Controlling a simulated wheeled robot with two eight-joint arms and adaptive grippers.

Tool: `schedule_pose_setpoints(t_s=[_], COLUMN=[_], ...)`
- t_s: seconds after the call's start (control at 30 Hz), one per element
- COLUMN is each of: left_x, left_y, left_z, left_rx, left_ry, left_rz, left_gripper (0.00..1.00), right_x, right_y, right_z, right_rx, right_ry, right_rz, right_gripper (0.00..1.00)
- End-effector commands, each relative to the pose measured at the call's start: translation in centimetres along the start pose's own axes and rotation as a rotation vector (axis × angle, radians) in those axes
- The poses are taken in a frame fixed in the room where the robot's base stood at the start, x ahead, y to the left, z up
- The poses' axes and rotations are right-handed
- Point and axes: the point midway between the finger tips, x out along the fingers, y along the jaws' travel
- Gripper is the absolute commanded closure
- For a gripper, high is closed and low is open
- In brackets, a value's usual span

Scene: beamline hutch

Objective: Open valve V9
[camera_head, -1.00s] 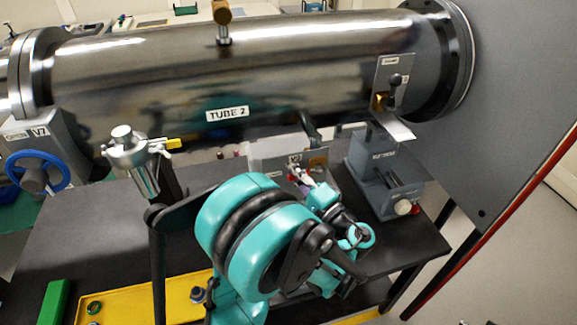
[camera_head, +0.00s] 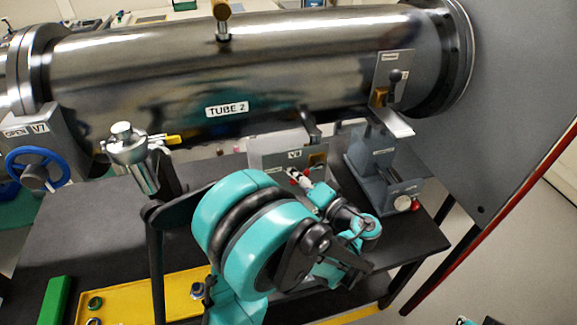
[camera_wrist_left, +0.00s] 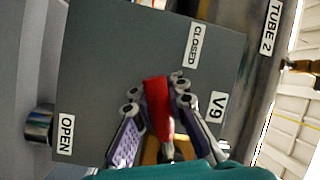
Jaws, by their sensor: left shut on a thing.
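The valve V9 box is a grey panel (camera_wrist_left: 110,75) in the left wrist view, with labels V9 (camera_wrist_left: 217,107), CLOSED (camera_wrist_left: 194,45) and OPEN (camera_wrist_left: 66,134). Its red handle (camera_wrist_left: 158,105) stands between the fingers of my left gripper (camera_wrist_left: 160,95), which is shut on it. A brass part (camera_wrist_left: 150,150) shows behind the handle's lower end. The handle points nearer to CLOSED than to OPEN. In the head view the V9 box (camera_head: 268,147) sits below the tube, and my left gripper (camera_head: 299,178) is at its front.
The TUBE 2 vessel (camera_head: 150,80) runs above the black bench (camera_head: 90,225). A grey stand (camera_head: 378,165) is right of V9. Valve V7 with a blue wheel (camera_head: 37,168) is far left. A yellow tray (camera_head: 140,297) lies at the front left.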

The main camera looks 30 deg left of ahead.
Motion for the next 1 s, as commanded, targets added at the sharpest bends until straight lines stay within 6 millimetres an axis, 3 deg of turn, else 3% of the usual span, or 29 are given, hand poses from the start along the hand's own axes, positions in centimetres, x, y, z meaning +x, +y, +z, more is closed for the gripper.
schedule_pose_setpoints(t_s=[0.4, 0.9, 1.0], left_x=[-0.3, -0.3, -0.3], left_y=[1.4, 1.6, 1.6], left_z=[0.1, 0.1, 0.1], left_rx=[-0.170, -0.191, -0.191], left_ry=[-0.037, -0.041, -0.041], left_rz=[0.071, 0.081, 0.081], left_gripper=[1.00, 1.00, 0.68], right_x=[-0.2, -0.2, -0.2], right_y=[0.0, 0.0, 0.0], right_z=[-0.1, -0.1, -0.1], right_rx=[0.000, 0.000, 0.000], right_ry=[0.000, 0.000, 0.000], right_rz=[0.000, 0.000, 0.000], right_gripper=[1.00, 1.00, 1.00])
